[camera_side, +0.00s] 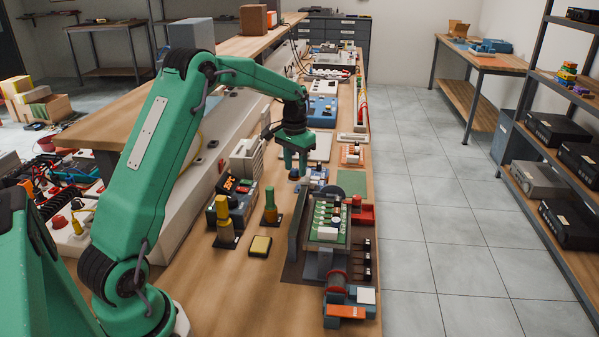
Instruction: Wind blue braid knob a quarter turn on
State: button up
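My gripper (294,170) hangs from the green arm above the middle of the bench, pointing down. Its two fingers stand apart with a gap between them. A small pale and blue item (315,176) lies just right of the fingertips, on the bench. It is too small to tell whether this is the blue braid knob, and I cannot pick out the knob for certain. I cannot tell whether the fingertips touch anything.
A green circuit board (328,221) stands in a holder right of and nearer than my gripper. A blue panel (322,112) lies beyond it.

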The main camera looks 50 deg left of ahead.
aim_at(295, 170)
jog(key=shift+r, duration=3.95)
jog(key=shift+s+d, duration=0.1)
jog(key=s+d+r+m+t, duration=0.1)
jog(key=s+d+r+t, duration=0.2)
jog(key=s+d+r, duration=0.8)
jog(key=s+d+f+t, duration=0.1)
jog(key=s+d, duration=0.3)
jog(key=s, duration=0.4)
jog(key=s+d+f+m+t, duration=0.1)
jog(key=s+d+f, duration=0.3)
jog(key=s, duration=0.4)
jog(key=shift+s+d+f, duration=0.3)
jog(key=shift+d, duration=0.35)
